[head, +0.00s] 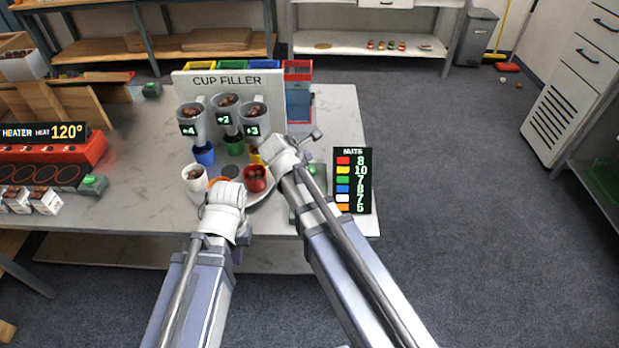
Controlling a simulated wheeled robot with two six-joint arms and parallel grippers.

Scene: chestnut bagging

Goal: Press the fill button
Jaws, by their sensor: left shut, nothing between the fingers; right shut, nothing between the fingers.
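The cup filler (228,82) stands at the back of the table, with three grey hoppers of nuts marked +4, +2 and +3. Below them, coloured cups stand on a round grey plate (262,203). The white cup (194,179) and the red cup (255,179) hold nuts. A green button box (316,172) sits at the plate's right, partly hidden by my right arm; I cannot tell for certain that it is the fill button. My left gripper (226,195) is shut and empty at the plate's front. My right gripper (281,152) is shut and empty beside the yellow cup.
A black nuts board (353,181) with coloured squares and numbers stands right of the button box. A red heater (52,150) reading 120° is at the left, with another green button (93,183) and small boxes of nuts. Coloured bins stand behind the filler.

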